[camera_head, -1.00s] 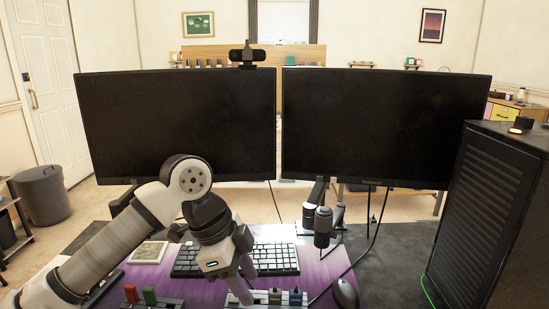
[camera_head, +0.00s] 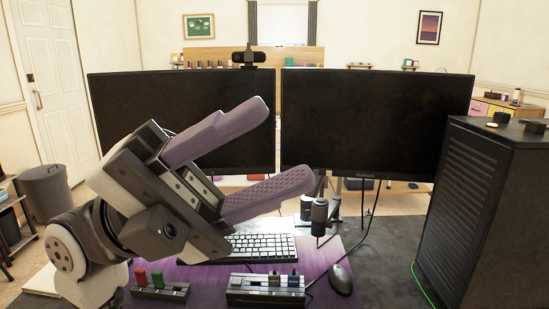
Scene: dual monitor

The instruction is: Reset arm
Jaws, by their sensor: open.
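My gripper (camera_head: 283,150) is raised in front of the left monitor (camera_head: 112,115), its two purple fingers spread apart and pointing up and to the right. Nothing is between the fingers. It hides part of the left monitor and the left side of the desk. The arm bends at the lower left of the view.
The right monitor (camera_head: 375,125) stands beside the left one, with a webcam (camera_head: 248,56) above the left. A keyboard (camera_head: 262,247), a mouse (camera_head: 341,279), two switch boxes (camera_head: 160,290) (camera_head: 265,290) and a microphone (camera_head: 319,215) are on the desk. A black computer tower (camera_head: 480,210) blocks the right.

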